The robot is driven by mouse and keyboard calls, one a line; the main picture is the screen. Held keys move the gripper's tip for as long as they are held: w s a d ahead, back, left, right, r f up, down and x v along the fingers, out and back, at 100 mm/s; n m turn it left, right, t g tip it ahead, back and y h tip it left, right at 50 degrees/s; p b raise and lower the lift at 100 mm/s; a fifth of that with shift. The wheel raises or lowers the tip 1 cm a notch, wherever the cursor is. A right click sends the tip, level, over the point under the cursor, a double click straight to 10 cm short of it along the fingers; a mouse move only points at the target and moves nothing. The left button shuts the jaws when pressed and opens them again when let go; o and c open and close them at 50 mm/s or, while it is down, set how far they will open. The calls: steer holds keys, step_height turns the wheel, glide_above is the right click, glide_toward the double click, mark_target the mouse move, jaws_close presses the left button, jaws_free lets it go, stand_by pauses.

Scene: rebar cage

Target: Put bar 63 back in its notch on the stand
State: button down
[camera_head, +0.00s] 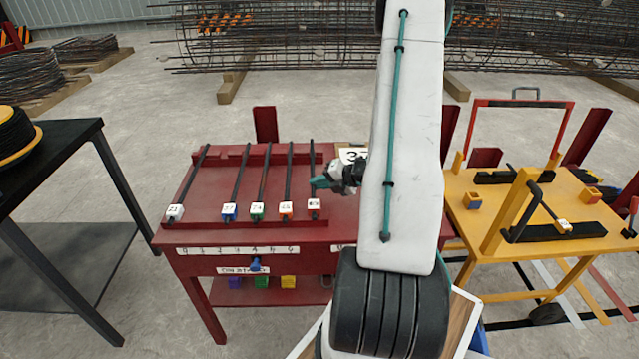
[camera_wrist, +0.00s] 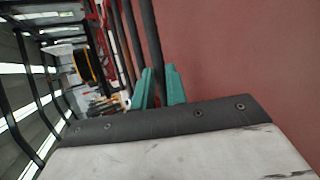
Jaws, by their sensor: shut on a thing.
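The red stand (camera_head: 345,235) holds several dark bars lying side by side, each with a small white-faced tag at its front end. The rightmost bar (camera_head: 312,165) has a tag (camera_head: 314,205) that looks like 63, though it is small. My gripper (camera_head: 317,183) is at this bar, its teal fingers shut on it near the tag end. In the wrist view the teal fingers (camera_wrist: 158,88) stand on either side of a dark bar (camera_wrist: 150,40). I cannot tell whether the bar rests in a notch or is slightly raised.
The other bars, such as the one with a blue tag (camera_head: 229,211), lie to the left. A yellow cart (camera_head: 560,240) stands to the right and a black table (camera_head: 50,140) to the left. My arm hides the stand's right part. Rebar cages (camera_head: 300,40) lie behind.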

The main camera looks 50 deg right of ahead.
steer(key=shift+f, duration=0.25)
steer(key=c, duration=1.4)
jaws_free()
